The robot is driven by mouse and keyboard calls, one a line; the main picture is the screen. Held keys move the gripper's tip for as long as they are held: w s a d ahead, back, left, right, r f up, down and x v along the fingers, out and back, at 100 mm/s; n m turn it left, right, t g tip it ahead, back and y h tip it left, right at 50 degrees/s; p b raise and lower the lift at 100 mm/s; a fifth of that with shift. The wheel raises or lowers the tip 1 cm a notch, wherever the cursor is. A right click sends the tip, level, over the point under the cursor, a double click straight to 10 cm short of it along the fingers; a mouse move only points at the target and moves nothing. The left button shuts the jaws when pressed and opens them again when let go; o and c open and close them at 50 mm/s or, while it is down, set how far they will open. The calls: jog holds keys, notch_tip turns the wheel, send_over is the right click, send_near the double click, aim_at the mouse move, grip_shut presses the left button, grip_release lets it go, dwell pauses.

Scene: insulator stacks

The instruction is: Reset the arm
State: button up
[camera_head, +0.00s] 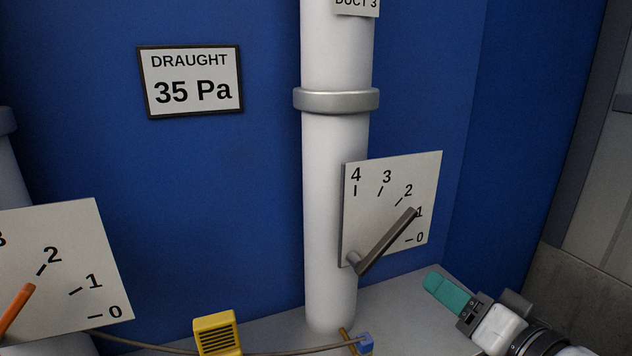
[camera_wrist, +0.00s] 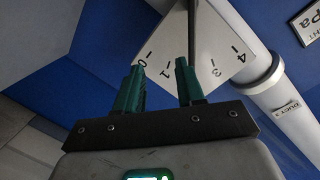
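My gripper (camera_head: 447,293) is at the lower right in the head view, below and right of the right dial plate. It also shows in the wrist view (camera_wrist: 160,68), with its two green fingers apart and nothing seen between them. The right dial plate (camera_head: 380,190), marked 0 to 4, is fixed to a white duct (camera_head: 335,180). Its grey lever (camera_head: 388,240) points near the 1 mark and is apart from my gripper in the head view. The plate shows beyond the fingers in the wrist view (camera_wrist: 215,25).
A left dial plate (camera_head: 60,270) has an orange lever (camera_head: 17,310), partly cut off. A framed sign (camera_head: 191,80) reads "DRAUGHT 35 Pa" on the blue wall. A yellow box (camera_head: 217,332) and a cable with a blue connector (camera_head: 365,344) lie on the grey ledge.

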jog(key=s+d+f+n+g+h, duration=0.15)
jog(key=s+f+g, duration=0.25)
jog(key=f, duration=0.7)
jog(key=s+d+f+n+g+h, duration=0.1)
jog(key=s+d+f+g+h, duration=0.3)
jog(key=f, duration=0.7)
jog(key=s+f+n+g, duration=0.1)
jog(key=s+f+g, duration=0.2)
jog(key=s+f, duration=0.4)
jog(key=s+d+f+g, duration=0.1)
jog(key=s+f+g, duration=0.2)
jog(key=s+f, duration=0.4)
jog(key=s, duration=0.6)
jog(key=shift+f+n+g, duration=0.25)
jog(key=shift+n+g, duration=0.05)
jog(key=shift+n, duration=0.05)
jog(key=shift+y, duration=0.25)
